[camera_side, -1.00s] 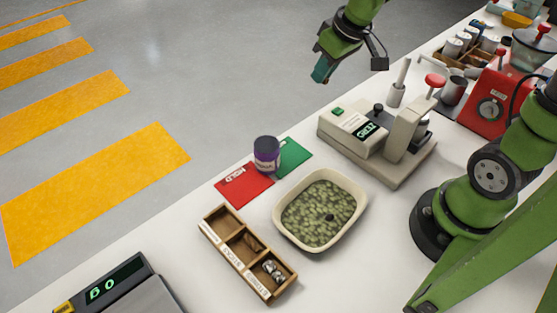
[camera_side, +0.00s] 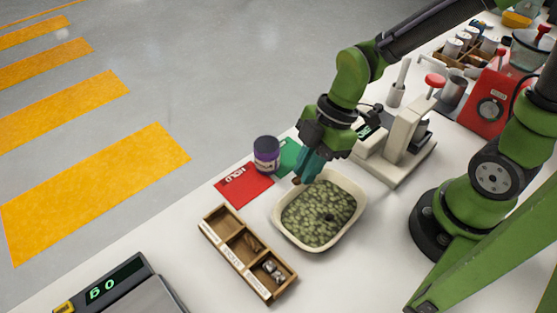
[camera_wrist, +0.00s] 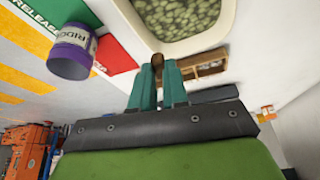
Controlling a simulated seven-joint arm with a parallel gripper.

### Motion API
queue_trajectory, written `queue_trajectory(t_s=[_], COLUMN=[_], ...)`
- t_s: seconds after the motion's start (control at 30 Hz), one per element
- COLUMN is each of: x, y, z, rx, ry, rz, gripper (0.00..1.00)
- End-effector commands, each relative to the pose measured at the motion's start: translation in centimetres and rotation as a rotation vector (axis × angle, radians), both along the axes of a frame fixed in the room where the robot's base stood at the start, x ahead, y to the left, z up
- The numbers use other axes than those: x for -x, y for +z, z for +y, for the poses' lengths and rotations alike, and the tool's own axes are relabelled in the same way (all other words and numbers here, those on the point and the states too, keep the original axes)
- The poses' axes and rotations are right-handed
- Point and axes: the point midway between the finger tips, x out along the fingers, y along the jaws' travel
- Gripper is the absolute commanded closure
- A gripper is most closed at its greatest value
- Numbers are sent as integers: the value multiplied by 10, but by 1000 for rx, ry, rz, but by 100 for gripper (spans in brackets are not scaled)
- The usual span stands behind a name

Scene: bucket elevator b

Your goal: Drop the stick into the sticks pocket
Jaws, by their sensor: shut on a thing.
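My gripper (camera_side: 305,170) is shut on the stick (camera_wrist: 157,60), a small brown piece whose end shows between the teal fingertips in the wrist view. In the side view the gripper is above the far left rim of the bowl, and little of the stick shows. The wooden sorting box (camera_side: 211,229) is on the white table, at the lower left of the gripper and apart from it. Its middle pocket holds brown pieces, its near pocket holds shiny grey pieces, and its far pocket looks empty. The small labels are hard to read.
A cream bowl (camera_side: 358,205) of green pellets lies beside the box. A purple-and-grey jar (camera_side: 266,152) stands by a red card (camera_side: 240,185) and a green card (camera_side: 288,153). A scale-like device (camera_side: 400,150) is behind on the right. A display unit (camera_side: 110,285) stands at lower left.

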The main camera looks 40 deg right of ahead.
Motion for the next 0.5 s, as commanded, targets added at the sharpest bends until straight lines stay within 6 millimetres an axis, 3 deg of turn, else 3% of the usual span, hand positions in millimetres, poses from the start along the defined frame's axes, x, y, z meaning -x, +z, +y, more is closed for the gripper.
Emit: queue_trajectory(t_s=[0.3, 0.5], x=[77, 91], y=[-18, -17], z=[37, 38], rx=[-5, -5], ry=[948, 1311], rz=[2, -4], gripper=[98, 98])
